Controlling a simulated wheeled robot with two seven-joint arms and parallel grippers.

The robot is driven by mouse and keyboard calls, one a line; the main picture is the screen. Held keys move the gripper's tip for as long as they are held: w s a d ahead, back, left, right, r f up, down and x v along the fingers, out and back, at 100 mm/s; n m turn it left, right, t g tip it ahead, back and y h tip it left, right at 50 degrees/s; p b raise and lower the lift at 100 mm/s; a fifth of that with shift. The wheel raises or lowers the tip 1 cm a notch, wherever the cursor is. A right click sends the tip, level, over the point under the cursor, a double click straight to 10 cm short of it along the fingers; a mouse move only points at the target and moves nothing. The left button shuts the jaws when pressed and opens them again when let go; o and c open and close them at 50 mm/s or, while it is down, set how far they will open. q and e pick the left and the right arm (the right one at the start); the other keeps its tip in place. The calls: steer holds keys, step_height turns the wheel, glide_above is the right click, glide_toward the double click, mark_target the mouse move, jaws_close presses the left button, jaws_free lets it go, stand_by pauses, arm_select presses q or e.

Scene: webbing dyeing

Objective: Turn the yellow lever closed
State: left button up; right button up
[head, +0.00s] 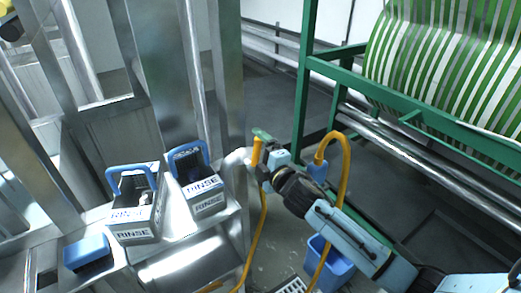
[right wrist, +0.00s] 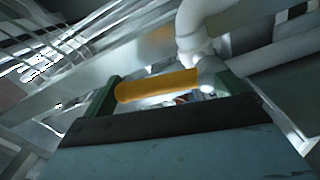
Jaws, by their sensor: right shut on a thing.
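The yellow lever (head: 257,151) shows in the head view beside a pale pipe elbow, at the right end of the steel rinse station. In the right wrist view the lever (right wrist: 157,90) lies nearly level across the picture, below a white pipe bend (right wrist: 195,35). My right gripper (head: 262,152) reaches in from the lower right. It is shut on the lever, with a green finger at either end of the visible yellow length in the wrist view. The valve body is mostly hidden behind the gripper. My left gripper is not in view.
Two boxes marked RINSE (head: 133,215) (head: 203,195) with blue handles and a blue block (head: 87,252) sit on the steel station at left. An orange hose (head: 346,165) loops near my right arm. A blue bucket (head: 335,268) stands on the floor. A green frame (head: 303,90) carries striped webbing (head: 450,65).

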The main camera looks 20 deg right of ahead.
steer(key=shift+a+n, duration=0.5)
steer(key=shift+n, duration=0.6)
steer(key=o, duration=1)
steer(key=shift+s, duration=0.15)
steer(key=shift+s+d+b, duration=0.2)
steer(key=shift+s+d, duration=0.15)
steer(key=shift+s, duration=1.85)
steer(key=shift+s+d+b, duration=0.2)
steer(key=shift+s+d, duration=0.1)
steer(key=shift+s, duration=1.85)
steer(key=shift+s+d+b, duration=0.2)
steer(key=shift+s+d, duration=0.15)
steer(key=shift+s, duration=1.85)
